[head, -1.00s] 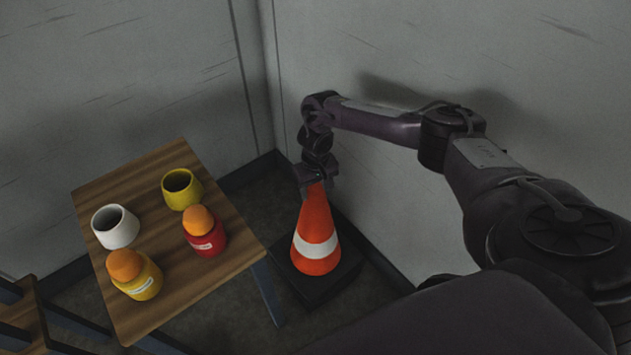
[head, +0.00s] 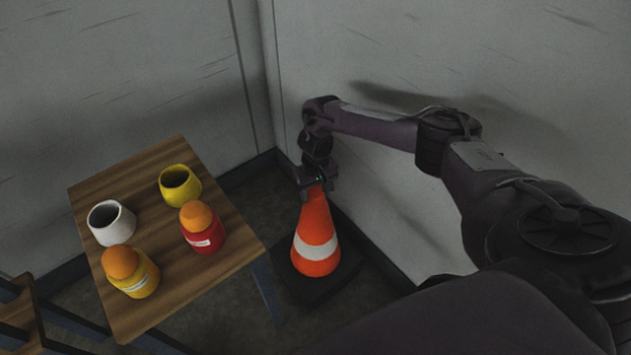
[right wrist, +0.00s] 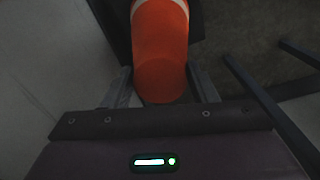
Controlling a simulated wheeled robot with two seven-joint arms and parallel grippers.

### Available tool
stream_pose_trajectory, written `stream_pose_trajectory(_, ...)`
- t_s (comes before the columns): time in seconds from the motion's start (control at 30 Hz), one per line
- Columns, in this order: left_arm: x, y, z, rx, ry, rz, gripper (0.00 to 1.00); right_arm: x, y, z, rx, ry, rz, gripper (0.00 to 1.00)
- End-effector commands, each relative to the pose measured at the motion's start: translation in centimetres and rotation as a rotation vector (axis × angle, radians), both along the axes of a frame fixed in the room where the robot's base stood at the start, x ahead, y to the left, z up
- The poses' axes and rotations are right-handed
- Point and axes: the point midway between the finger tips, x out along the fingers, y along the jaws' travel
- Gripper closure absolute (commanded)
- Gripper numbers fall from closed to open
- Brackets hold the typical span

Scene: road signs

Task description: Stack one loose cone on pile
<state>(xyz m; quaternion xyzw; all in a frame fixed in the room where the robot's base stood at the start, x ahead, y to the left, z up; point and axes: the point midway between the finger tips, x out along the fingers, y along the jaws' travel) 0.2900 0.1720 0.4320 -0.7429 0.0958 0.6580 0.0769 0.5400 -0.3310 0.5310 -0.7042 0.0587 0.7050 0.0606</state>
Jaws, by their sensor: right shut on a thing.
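An orange traffic cone (head: 316,261) with a white band and a dark square base stands upright on the floor in the corner, between the wooden table and the right wall. My right gripper (head: 316,193) is at the cone's top and shut on it from above. In the right wrist view the cone's orange upper part (right wrist: 160,55) lies between the two fingers (right wrist: 163,88). Whether other cones are under this one cannot be told. No separate pile and no other cone is in view. My left gripper is not in view.
A wooden table (head: 150,219) stands at the left. On it are a white cup (head: 112,229), a yellow cup (head: 180,190), and a red jar (head: 205,239) and a yellow jar (head: 138,282) with orange tops. Walls are close behind and to the right of the cone.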

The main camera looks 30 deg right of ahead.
Motion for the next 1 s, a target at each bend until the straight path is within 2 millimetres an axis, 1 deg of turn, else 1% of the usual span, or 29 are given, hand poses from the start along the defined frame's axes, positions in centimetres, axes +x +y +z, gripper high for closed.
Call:
stream_pose_trajectory(0.4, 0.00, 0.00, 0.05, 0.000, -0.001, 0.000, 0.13, 0.16, 0.06, 0.03, 0.001, -0.003, 0.000, 1.00)
stream_pose_trajectory(0.43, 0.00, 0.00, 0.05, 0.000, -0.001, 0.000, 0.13, 0.17, 0.06, 0.02, 0.001, -0.003, 0.000, 0.47)
stream_pose_trajectory(0.6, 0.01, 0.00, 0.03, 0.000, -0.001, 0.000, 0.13, 0.12, 0.04, -0.03, 0.002, -0.002, 0.000, 0.24)
stream_pose_trajectory(0.63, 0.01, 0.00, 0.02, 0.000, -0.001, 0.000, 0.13, 0.11, 0.03, -0.04, 0.001, -0.002, 0.000, 0.22)
stream_pose_trajectory(0.87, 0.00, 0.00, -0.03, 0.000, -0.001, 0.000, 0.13, -0.11, -0.01, -0.30, -0.001, 0.002, 0.001, 0.22)
stream_pose_trajectory(0.97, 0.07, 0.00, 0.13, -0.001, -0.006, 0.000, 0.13, -0.05, -0.02, 0.23, 0.000, 0.001, 0.000, 0.22)
stream_pose_trajectory(1.0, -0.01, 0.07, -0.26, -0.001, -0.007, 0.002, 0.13, -0.01, -0.02, 0.67, 0.001, 0.000, -0.001, 0.22)
